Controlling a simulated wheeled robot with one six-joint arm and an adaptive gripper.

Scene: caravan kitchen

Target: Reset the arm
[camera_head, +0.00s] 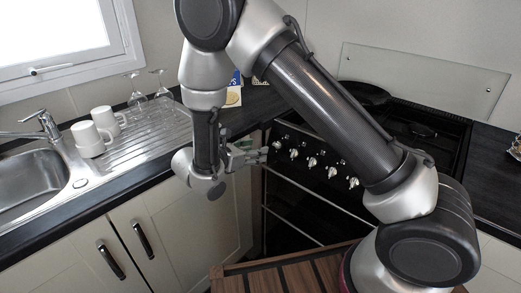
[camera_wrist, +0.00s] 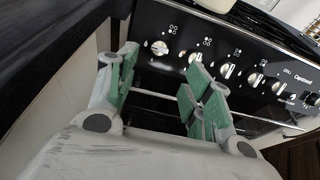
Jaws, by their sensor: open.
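My arm reaches from the lower right, up and over to the left. My gripper (camera_head: 262,155) is at its end, in front of the stove's control panel near the corner of the counter. In the wrist view my gripper (camera_wrist: 165,90) shows two fingers with green pads, spread apart with nothing between them. The stove's knobs (camera_wrist: 228,70) and dark front lie beyond the fingertips. I cannot tell whether the fingertips touch the panel.
Two white mugs (camera_head: 88,139) and upturned wine glasses (camera_head: 137,98) stand by the sink (camera_head: 30,185). A black pan (camera_head: 365,93) sits on the stove (camera_head: 425,135). Cabinet doors with dark handles (camera_head: 143,240) are below. A wooden slatted surface (camera_head: 262,280) is at the bottom.

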